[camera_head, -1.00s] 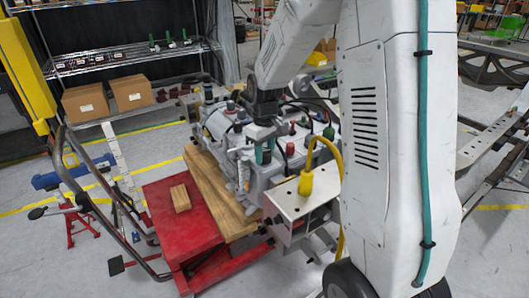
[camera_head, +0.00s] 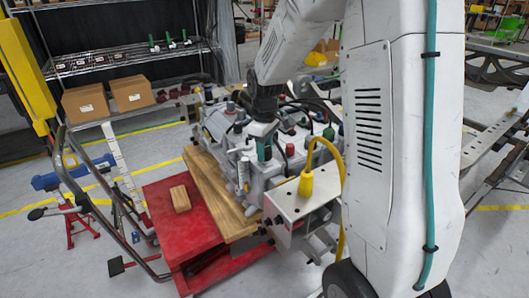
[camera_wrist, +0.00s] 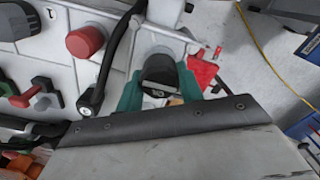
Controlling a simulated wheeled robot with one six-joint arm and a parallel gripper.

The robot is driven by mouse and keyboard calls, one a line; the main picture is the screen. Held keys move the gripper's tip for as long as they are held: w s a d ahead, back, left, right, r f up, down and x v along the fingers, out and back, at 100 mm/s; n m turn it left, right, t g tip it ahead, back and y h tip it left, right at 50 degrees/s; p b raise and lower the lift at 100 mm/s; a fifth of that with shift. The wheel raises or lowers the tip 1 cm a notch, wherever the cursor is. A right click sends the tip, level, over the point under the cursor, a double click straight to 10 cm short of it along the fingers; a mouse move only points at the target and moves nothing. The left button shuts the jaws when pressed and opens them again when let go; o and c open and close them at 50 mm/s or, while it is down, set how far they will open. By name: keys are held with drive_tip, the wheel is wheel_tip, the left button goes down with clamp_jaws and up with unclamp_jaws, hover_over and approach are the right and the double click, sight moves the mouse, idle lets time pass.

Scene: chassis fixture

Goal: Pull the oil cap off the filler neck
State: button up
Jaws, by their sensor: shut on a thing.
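The finger on each side touches or nearly hides the cap's edge. The filler neck is hidden below the cap, so I cannot tell whether the cap is still seated. In the head view, my gripper (camera_head: 263,148) points down at the near part of the grey engine (camera_head: 220,122); the cap is not clear there.
A red cap (camera_wrist: 85,41) and a black hose (camera_wrist: 116,55) are close to the left of my gripper. A metal box (camera_head: 300,200) with a yellow cable stands in front. The engine rests on wooden boards (camera_head: 213,180) on a red cart (camera_head: 180,220), which also bears a wooden block (camera_head: 180,198).

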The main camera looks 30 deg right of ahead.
drive_tip(key=shift+r, duration=1.5)
